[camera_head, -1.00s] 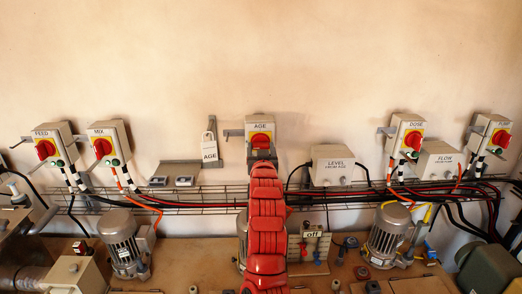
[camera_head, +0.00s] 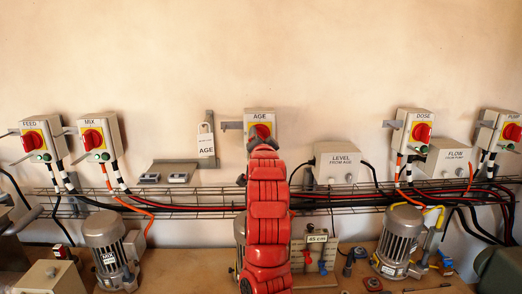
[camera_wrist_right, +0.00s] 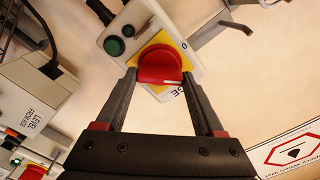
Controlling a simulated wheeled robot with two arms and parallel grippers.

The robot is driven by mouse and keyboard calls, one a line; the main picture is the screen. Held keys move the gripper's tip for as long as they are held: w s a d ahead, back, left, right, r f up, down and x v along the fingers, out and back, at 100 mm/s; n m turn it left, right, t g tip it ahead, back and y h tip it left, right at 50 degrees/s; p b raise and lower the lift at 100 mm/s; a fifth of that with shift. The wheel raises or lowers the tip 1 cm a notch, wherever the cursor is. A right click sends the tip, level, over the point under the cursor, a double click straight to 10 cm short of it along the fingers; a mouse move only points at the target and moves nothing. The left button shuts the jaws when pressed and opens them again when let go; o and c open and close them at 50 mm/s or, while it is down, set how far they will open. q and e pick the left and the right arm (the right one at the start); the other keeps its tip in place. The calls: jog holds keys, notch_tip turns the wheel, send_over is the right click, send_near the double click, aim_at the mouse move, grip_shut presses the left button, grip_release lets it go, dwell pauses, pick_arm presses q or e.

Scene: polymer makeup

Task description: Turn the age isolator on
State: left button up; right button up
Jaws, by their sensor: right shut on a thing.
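The age isolator (camera_head: 259,115) is a pale wall box lettered AGE with a yellow plate and a red rotary knob. In the right wrist view the knob (camera_wrist_right: 160,66) fills the space between the fingers, with a 0 mark on the box beside it. My right gripper (camera_wrist_right: 160,80) is shut on this red knob, one finger on each side. In the head view my red right arm rises in front of the box, and the gripper (camera_head: 262,146) hides the knob's lower part. My left gripper is not in view.
A white AGE tag (camera_head: 206,143) hangs on a bracket left of the isolator. The LEVEL box (camera_head: 336,164) stands to the right. Similar isolators, MIX (camera_head: 98,137) and DOSE (camera_head: 415,131), flank it. A wire cable tray (camera_head: 200,209) runs below.

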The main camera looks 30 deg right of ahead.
jog(key=m+b, duration=0.2)
jog(key=m, duration=0.6)
jog(key=shift+f+m+b, duration=0.1)
jog(key=shift+m+b, duration=0.2)
jog(key=shift+b, duration=0.05)
dwell(0.4)
jog(key=o, duration=1.4)
jog(key=shift+w, duration=0.1)
